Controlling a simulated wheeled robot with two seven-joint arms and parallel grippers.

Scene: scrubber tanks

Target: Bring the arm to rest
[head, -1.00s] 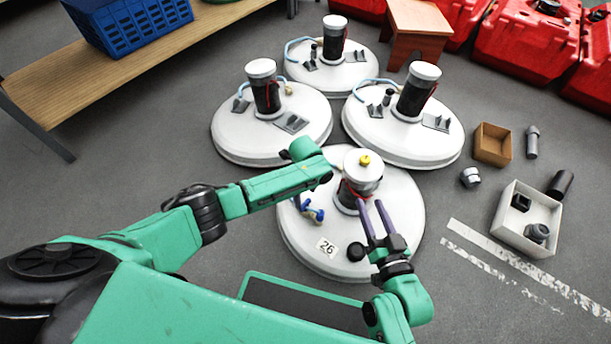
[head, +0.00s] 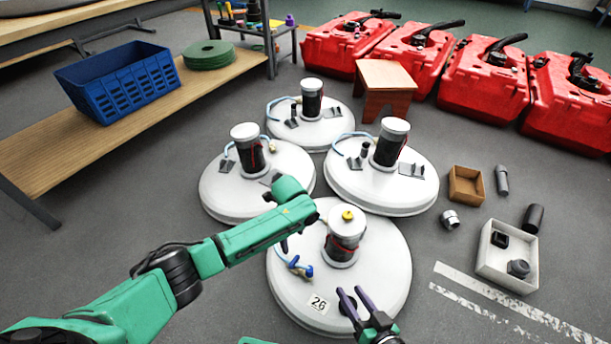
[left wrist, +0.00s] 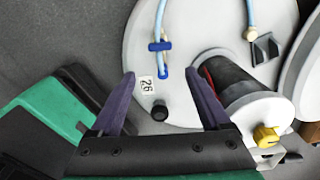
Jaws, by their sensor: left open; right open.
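The arm to rest is not named. My left arm (head: 245,238) reaches in from the left over the nearest white round tank lid (head: 385,262). Its jaws are mostly hidden behind the arm in the head view. In the left wrist view my left gripper (left wrist: 159,73) is open and empty, its two purple fingers apart above the lid. The label 26 (left wrist: 147,84) and a black knob (left wrist: 160,113) show between them. My right gripper (head: 354,291) is open and empty, at the lid's near edge in the head view.
The lid's dark cylinder with a yellow knob (head: 347,215) stands close by. Several similar lids lie behind. A blue crate (head: 120,85) is on a wooden bench. A white box (head: 495,270), a small brown box (head: 466,185) and loose fittings lie right. Red tanks (head: 485,78) line the back.

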